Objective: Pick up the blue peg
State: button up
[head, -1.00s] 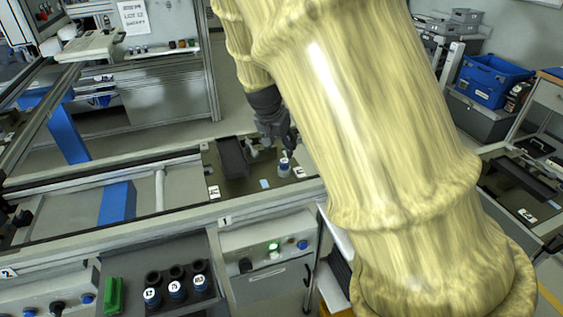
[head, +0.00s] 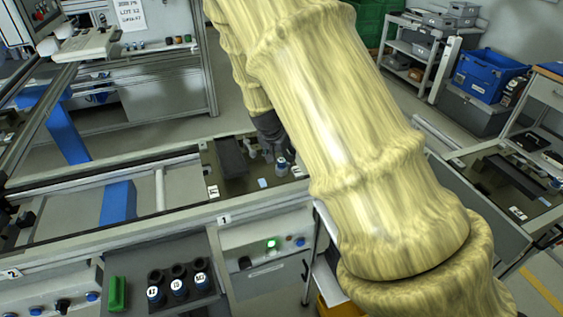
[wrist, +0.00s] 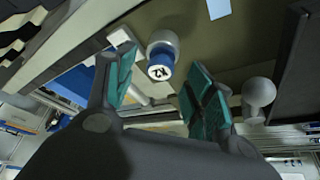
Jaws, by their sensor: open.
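A blue peg (head: 282,164) with a pale base stands on the dark tray surface at the end of the line in the head view. In the wrist view the blue peg (wrist: 160,62) shows a white label on its end and lies ahead, between the lines of my fingers. My gripper (head: 274,150) is open and empty, close to the peg at its upper left in the head view. Its green-padded fingers show to either side of the peg in the wrist view. Whether a finger touches it I cannot tell. My arm hides much of the area to the right.
A dark box (head: 232,158) stands left of the peg. A grey rounded piece (wrist: 259,93) is right of my fingers in the wrist view. A rack (head: 202,299) with three blue labelled pegs sits in front, beside a green block (head: 118,293). A blue crate (head: 487,77) is far right.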

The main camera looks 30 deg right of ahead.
jog(key=shift+x, duration=0.8)
jog(key=c, duration=1.1)
jog(key=shift+r, duration=0.1)
